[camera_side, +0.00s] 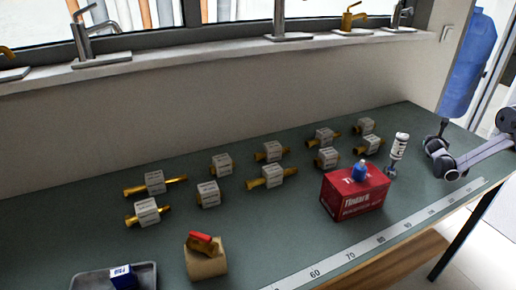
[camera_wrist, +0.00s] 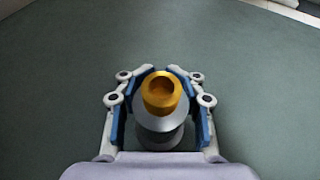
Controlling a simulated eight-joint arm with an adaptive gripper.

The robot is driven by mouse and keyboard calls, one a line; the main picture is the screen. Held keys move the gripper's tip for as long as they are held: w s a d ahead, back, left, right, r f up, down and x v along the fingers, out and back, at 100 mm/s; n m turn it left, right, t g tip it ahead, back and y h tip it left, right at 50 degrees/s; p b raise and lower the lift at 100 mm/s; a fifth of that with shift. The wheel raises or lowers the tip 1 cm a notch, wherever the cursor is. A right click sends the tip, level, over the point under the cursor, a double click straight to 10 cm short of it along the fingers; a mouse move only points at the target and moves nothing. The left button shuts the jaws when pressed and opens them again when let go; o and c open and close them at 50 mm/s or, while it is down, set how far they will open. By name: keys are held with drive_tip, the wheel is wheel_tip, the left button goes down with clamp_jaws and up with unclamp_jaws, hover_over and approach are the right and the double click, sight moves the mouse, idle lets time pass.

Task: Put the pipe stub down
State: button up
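In the wrist view, the pipe stub (camera_wrist: 160,92) is a short round piece with an open brass end facing the camera and a grey body behind it. My gripper (camera_wrist: 161,76) has one blue-padded finger on each side of the stub, and the pads appear closed against it. Bare green bench top surrounds it in this view; whether the stub touches the bench cannot be told. In the side view, my arm's end (camera_side: 440,158) is over the right end of the bench. The stub cannot be made out there.
The green bench (camera_side: 320,240) has a ruler strip (camera_side: 365,247) along its front edge. Several tagged brass fittings (camera_side: 267,178), a valve block (camera_side: 206,262) and a grey tray (camera_side: 88,280) lie further left.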

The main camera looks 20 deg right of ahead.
drive_tip(key=shift+o, duration=0.5)
drive_tip(key=shift+r, duration=0.2)
drive_tip(key=v, duration=1.2)
